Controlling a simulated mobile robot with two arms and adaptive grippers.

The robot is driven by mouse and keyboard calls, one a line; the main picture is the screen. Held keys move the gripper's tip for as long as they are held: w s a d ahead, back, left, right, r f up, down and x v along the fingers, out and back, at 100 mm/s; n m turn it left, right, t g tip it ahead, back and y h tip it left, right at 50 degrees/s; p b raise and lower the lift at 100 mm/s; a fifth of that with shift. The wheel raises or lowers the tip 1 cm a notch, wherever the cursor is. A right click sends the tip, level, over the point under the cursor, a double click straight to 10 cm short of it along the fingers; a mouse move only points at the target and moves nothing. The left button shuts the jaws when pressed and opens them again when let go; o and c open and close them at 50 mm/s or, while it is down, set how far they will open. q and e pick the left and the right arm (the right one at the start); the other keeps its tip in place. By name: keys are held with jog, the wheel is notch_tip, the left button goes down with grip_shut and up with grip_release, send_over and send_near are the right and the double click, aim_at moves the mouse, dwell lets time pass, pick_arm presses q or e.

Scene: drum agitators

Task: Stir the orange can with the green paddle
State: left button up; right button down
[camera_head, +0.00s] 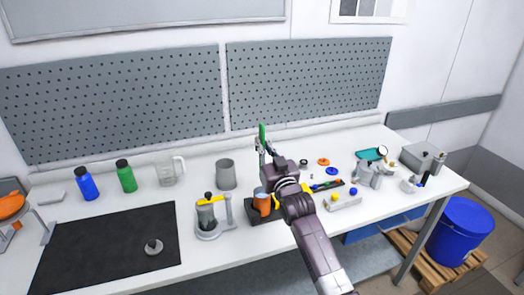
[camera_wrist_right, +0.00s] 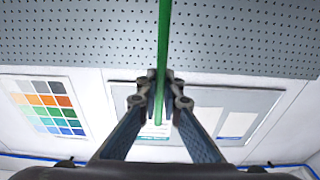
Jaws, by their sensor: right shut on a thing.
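My right gripper (camera_head: 264,152) is shut on the green paddle (camera_head: 262,132) and holds it raised above the back of the table. In the right wrist view the paddle's green shaft (camera_wrist_right: 164,40) runs up from between the closed fingertips (camera_wrist_right: 160,98). The orange can (camera_head: 263,202) stands in a dark holder (camera_head: 254,216) near the table's front, left of my right arm, which covers part of the holder. The paddle is apart from the can, behind and above it. My left gripper is in neither view.
Left of the can stand a grey stand with a yellow-topped jar (camera_head: 206,214) and a grey cup (camera_head: 226,174). Blue (camera_head: 86,184) and green (camera_head: 126,176) bottles and a clear jug (camera_head: 170,172) stand farther left. A black mat (camera_head: 105,245) is mostly bare. Small parts and tools crowd the right side.

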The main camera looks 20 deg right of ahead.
notch_tip(320, 180, down, 5)
jog(key=b, duration=0.3)
jog(key=shift+b, duration=0.4)
jog(key=shift+f+b, duration=2.75)
jog(key=shift+f, duration=1)
jog(key=shift+a, duration=0.2)
